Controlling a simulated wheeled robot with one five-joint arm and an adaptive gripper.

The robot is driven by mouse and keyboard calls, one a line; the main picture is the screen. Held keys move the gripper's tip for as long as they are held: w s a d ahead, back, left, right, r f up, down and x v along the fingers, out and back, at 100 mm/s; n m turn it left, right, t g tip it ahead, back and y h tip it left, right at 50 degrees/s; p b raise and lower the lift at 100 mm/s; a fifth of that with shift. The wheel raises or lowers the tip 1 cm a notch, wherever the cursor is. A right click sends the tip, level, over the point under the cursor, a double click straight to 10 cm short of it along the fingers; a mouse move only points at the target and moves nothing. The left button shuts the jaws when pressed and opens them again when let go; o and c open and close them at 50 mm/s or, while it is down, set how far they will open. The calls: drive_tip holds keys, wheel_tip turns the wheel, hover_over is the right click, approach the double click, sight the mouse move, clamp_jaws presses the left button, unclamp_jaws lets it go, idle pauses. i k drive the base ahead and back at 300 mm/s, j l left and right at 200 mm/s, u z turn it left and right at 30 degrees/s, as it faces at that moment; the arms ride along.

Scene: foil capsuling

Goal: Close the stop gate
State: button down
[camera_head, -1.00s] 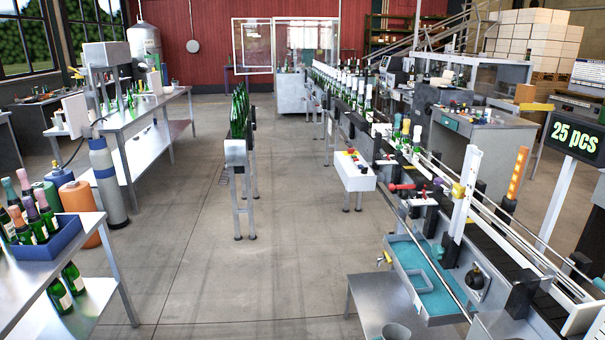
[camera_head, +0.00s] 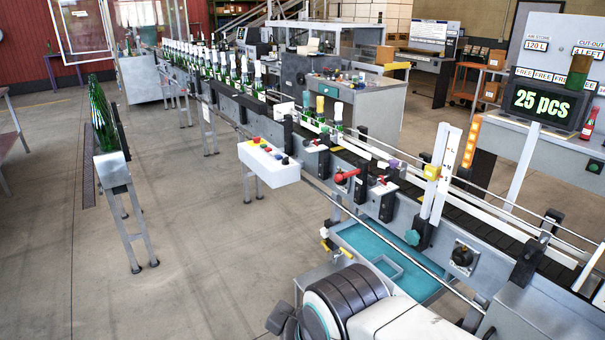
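The conveyor line (camera_head: 345,160) runs from the back left to the lower right. A lever with a red handle (camera_head: 347,176) sticks out from its near side. To its right is a smaller red-and-white fitting (camera_head: 383,187). A white upright post (camera_head: 438,180) with a yellow knob stands farther right. I cannot tell for sure which of these is the stop gate, or whether it is open. Several bottles (camera_head: 322,117) stand on the belt left of the red lever. A white and black part of my arm fills the bottom middle; my gripper's fingers are not visible.
A white button box (camera_head: 269,163) juts out from the line on the left. A teal tray (camera_head: 375,262) sits below the line, close to my arm. A display (camera_head: 543,103) reads "25 pcs". The floor at left is open, past a stand with green bottles (camera_head: 102,118).

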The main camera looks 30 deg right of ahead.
sight(338, 178)
drive_tip(key=i+j, duration=0.15)
drive_tip(key=i, duration=0.4)
drive_tip(key=i+j, duration=0.15)
drive_tip(key=i, duration=0.45)
drive_tip(key=i+j, duration=0.15)
drive_tip(key=i, duration=0.4)
